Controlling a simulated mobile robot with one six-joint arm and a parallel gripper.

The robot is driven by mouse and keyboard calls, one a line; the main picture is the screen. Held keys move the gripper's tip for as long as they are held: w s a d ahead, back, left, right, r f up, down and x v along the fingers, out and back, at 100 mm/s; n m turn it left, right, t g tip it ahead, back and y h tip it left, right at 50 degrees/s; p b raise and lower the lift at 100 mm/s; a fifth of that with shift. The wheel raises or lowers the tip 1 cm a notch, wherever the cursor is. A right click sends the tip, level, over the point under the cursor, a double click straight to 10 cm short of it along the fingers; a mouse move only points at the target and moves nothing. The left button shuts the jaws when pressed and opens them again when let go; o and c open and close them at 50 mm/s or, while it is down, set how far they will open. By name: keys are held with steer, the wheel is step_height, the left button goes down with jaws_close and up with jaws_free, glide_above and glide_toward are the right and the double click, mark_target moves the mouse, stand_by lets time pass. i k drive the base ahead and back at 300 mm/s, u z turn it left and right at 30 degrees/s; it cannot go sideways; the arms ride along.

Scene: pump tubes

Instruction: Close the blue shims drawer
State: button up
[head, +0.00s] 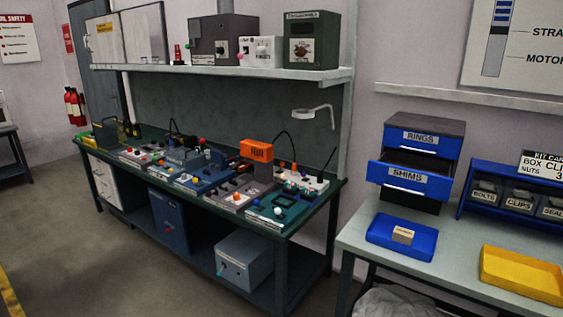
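The blue shims drawer (409,180) is in the head view at right, in a small dark cabinet (428,127) on the grey-green bench. Its front carries a SHIMS label and a light handle strip. It is pulled out toward the front left, with its dark inside showing. The blue rings drawer (419,140) above it looks shut. My gripper is not in view.
A blue tray (402,232) with a small tan block (403,235) lies before the cabinet. A yellow tray (521,272) and a blue bin rack (515,195) stand to the right. A cluttered workbench (290,222) stands left. Open floor (60,240) lies farther left.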

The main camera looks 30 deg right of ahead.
mark_target(421, 175)
steer(key=z, duration=5)
steer(key=i, duration=0.15)
steer(key=u, duration=3.1)
steer(key=k, duration=0.6)
steer(key=u, duration=0.25)
steer(key=i, duration=0.55)
steer(key=z, duration=0.05)
